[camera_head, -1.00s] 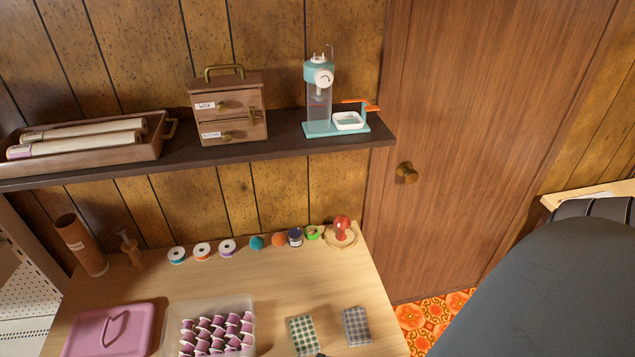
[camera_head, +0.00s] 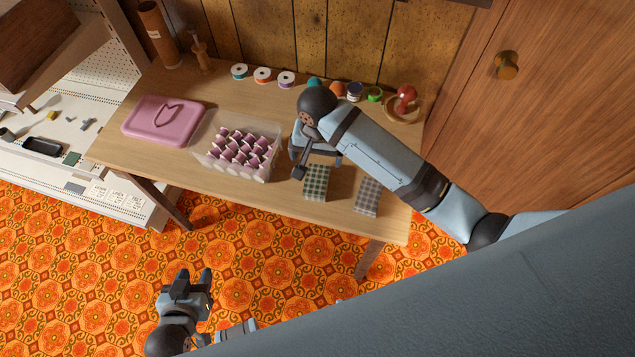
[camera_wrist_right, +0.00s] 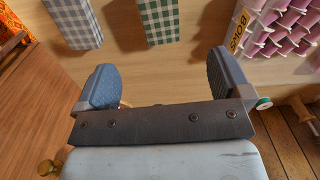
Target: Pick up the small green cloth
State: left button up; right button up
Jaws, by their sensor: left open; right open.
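The small green cloth (camera_head: 317,182) is green-and-white checked and lies on the wooden table, near its front edge. It also shows at the top of the right wrist view (camera_wrist_right: 159,20). My right gripper (camera_head: 313,165) is above the table, just behind the green cloth in the head view. In the right wrist view its fingers (camera_wrist_right: 161,72) are spread and empty, with the green cloth ahead of the gap between them. My left gripper (camera_head: 193,278) is open and empty, over the patterned floor in front of the table.
A grey checked cloth (camera_head: 367,196) lies to the right of the green one. A clear box (camera_head: 204,133) with several purple spools and a pink case (camera_head: 150,122) are to the left. Spools, small round items and a red-topped object (camera_head: 405,98) line the table's back.

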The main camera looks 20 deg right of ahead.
aim_at(317, 180)
jog(key=f, duration=1.3)
jog(key=shift+w+d+f, duration=0.1)
jog(key=shift+w+f, duration=0.1)
jog(key=shift+f, duration=0.05)
jog(key=c, duration=1)
